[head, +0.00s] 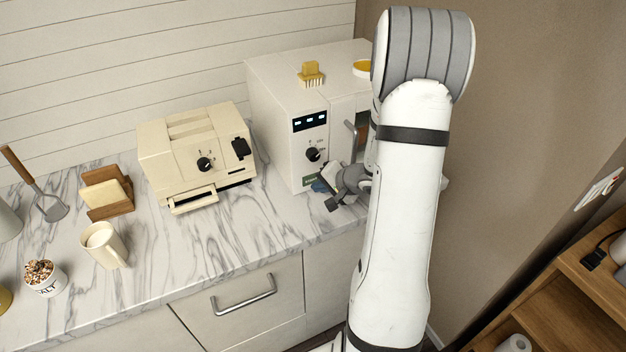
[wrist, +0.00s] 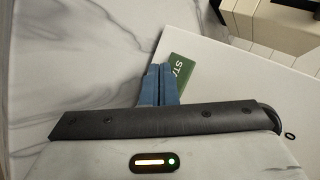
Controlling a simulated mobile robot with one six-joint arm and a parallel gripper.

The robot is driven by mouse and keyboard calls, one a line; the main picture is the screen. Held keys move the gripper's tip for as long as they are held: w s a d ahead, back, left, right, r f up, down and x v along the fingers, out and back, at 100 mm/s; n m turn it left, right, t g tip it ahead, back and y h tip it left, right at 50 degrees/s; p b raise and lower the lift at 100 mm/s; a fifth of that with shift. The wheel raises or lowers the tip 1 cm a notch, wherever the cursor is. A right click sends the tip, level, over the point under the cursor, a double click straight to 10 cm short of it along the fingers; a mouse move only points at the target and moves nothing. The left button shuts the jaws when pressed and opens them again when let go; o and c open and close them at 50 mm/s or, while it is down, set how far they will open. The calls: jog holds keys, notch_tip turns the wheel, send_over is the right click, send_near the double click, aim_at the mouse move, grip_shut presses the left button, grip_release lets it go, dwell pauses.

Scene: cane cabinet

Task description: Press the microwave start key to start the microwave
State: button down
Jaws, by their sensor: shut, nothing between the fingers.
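The cream microwave (head: 285,100) stands at the back right of the counter, with a dark display, a black knob (head: 313,154) and a green start key low on its front panel. In the wrist view the green start key (wrist: 181,70) shows part of its white lettering; the rest is hidden behind my fingers. My gripper (head: 320,186) is at the lower front of the panel. Its blue fingers (wrist: 158,84) are shut and empty, with the tips at the left edge of the key. I cannot tell whether they touch it.
A cream toaster (head: 195,150) stands left of the microwave. A yellow brush (head: 311,73) and a yellow-filled dish (head: 362,68) lie on top of the microwave. A mug (head: 104,244) and a wooden holder (head: 107,192) stand further left. The marble counter (head: 240,228) before the toaster is clear.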

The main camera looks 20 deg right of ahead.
jog(key=shift+w+b, duration=0.75)
jog(key=shift+b, duration=0.05)
dwell(0.5)
dwell(0.4)
jog(key=shift+s+b, duration=0.65)
jog(key=shift+s, duration=0.1)
jog(key=shift+s+f+b, duration=0.1)
jog(key=shift+s+b, duration=0.8)
jog(key=shift+s, duration=0.45)
jog(key=shift+s+b, duration=0.4)
jog(key=shift+s, duration=0.8)
